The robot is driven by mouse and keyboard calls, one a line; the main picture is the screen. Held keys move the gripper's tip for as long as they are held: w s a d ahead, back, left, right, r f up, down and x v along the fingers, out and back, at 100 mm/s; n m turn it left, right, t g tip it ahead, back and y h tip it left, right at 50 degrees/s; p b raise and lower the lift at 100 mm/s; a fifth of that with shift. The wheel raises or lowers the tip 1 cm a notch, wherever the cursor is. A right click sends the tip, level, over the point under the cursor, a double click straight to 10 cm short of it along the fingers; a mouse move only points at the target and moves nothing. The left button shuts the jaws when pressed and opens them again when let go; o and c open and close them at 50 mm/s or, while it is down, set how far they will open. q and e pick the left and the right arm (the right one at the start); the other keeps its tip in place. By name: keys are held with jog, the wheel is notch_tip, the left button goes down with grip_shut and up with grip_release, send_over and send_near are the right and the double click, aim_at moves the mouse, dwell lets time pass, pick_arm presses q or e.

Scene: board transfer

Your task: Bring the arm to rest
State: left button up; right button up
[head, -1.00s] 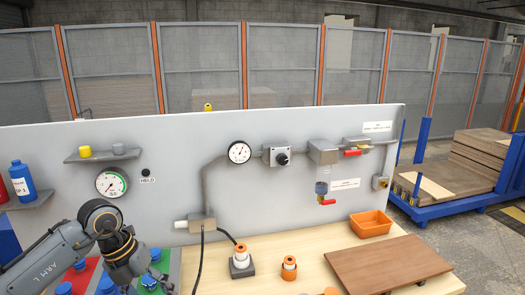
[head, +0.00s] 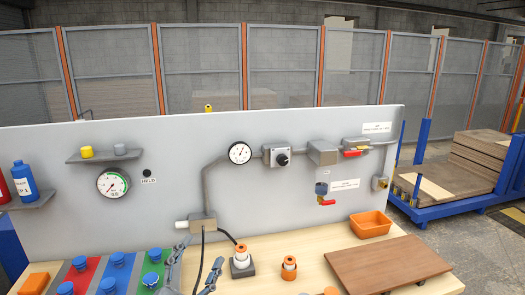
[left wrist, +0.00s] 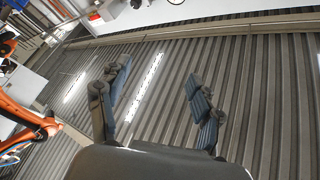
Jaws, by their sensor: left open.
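My left gripper (head: 198,258) shows at the bottom edge of the head view, with only its two fingers in the picture. The fingers point up and stand apart with nothing between them. In the left wrist view the same gripper (left wrist: 158,72) is open and empty, and it faces a ribbed ceiling with bright light strips. The rest of my left arm is below the head view. My right gripper is in neither view.
Blue knobs (head: 117,260) stand on coloured strips left of the fingers. An orange-topped white part (head: 241,257), a brown board (head: 388,270) and an orange bin (head: 370,224) are on the wooden table to the right. A grey panel (head: 260,185) stands behind.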

pick_arm(q)
jog(key=s+a+f+n+g+y, duration=0.3)
jog(key=a+f+n+y, duration=0.1)
jog(key=f, duration=0.4)
jog(key=s+a+f+n+g+y, duration=0.4)
jog(key=f, duration=0.4)
jog(key=s+f+n+g+h, duration=0.1)
jog(key=s+f+g, duration=0.5)
jog(key=s, duration=0.4)
jog(key=s+f+n+g, duration=0.1)
jog(key=s+f+g, duration=0.3)
jog(key=s+f, duration=0.5)
notch_tip(320, 180, down, 24)
jog(key=s+g, duration=0.1)
jog(key=s, duration=0.2)
jog(key=s+a+f+g+b, duration=0.1)
jog(key=s+a+f, duration=0.1)
jog(key=s+f, duration=1.4)
jog(key=shift+s+a+f, duration=0.25)
jog(key=shift+a+f, duration=0.15)
jog(key=shift+f, duration=0.2)
